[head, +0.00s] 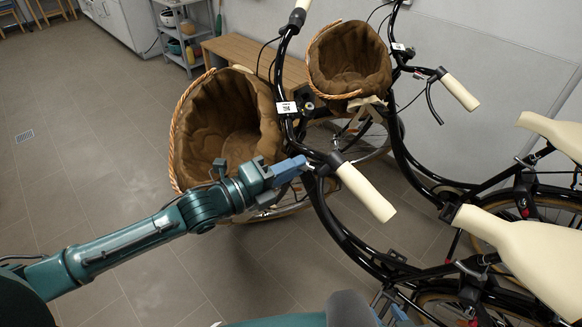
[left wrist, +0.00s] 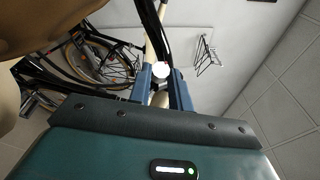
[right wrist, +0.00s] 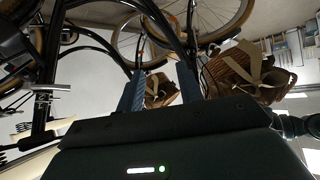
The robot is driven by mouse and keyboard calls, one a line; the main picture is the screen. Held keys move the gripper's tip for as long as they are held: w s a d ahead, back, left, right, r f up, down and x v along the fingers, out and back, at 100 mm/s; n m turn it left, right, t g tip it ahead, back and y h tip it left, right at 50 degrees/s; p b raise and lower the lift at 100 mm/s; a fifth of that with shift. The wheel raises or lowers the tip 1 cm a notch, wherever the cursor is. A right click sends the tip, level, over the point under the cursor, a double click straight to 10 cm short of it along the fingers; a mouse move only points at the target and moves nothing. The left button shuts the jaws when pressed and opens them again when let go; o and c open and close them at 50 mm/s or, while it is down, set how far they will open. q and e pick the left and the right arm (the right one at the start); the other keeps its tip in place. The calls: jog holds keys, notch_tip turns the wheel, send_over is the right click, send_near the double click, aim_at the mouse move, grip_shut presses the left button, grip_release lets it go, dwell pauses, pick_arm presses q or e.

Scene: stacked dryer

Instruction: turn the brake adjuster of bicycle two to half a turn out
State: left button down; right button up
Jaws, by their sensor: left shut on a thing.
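The nearer bicycle (head: 325,215) is black, with a cream grip (head: 365,192) and a white label (head: 287,107) too small to read. My left gripper (head: 298,166) is at its handlebar, beside the inner end of that grip. In the left wrist view the left fingers (left wrist: 161,88) are closed around a small part, seemingly the brake adjuster; a pale round end (left wrist: 160,70) shows between the tips. The fingers mostly hide it, so its turn cannot be told. My right gripper (right wrist: 161,88) is open, with nothing visible between its fingers; it is not seen in the head view.
A second black bicycle (head: 405,155) with a labelled handlebar stands behind. Wicker baskets, a large one (head: 178,140) and a smaller one (head: 318,45), hang at the front. A wooden bench (head: 235,48) and a grey shelf cart (head: 180,38) stand at the back. The floor at left is clear.

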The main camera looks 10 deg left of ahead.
pick_arm(q)
jog(key=shift+w+d+r+n+g+y+p, duration=0.1)
jog(key=shift+r+n+g+y+p, duration=0.25)
jog(key=shift+n+g+y+p, duration=0.7)
jog(key=shift+r+n+g+y+p, duration=0.3)
jog(key=shift+n+g+y+p, duration=0.25)
jog(key=shift+n+y+p, duration=0.95)
pick_arm(e)
jog(key=shift+s+d+r+g+h+p, duration=0.4)
jog(key=shift+s+d+r+g, duration=0.1)
jog(key=shift+d+r, duration=0.25)
pick_arm(q)
jog(key=shift+m+h, duration=0.25)
jog(key=shift+h, duration=0.2)
pick_arm(e)
jog(key=shift+f, duration=0.1)
pick_arm(q)
jog(key=c, duration=1.3)
grip_release()
jog(key=b+v, duration=0.1)
jog(key=v, duration=1.2)
jog(key=shift+r, duration=0.15)
pick_arm(e)
jog(key=shift+f+m, duration=0.1)
jog(key=shift+m, duration=0.2)
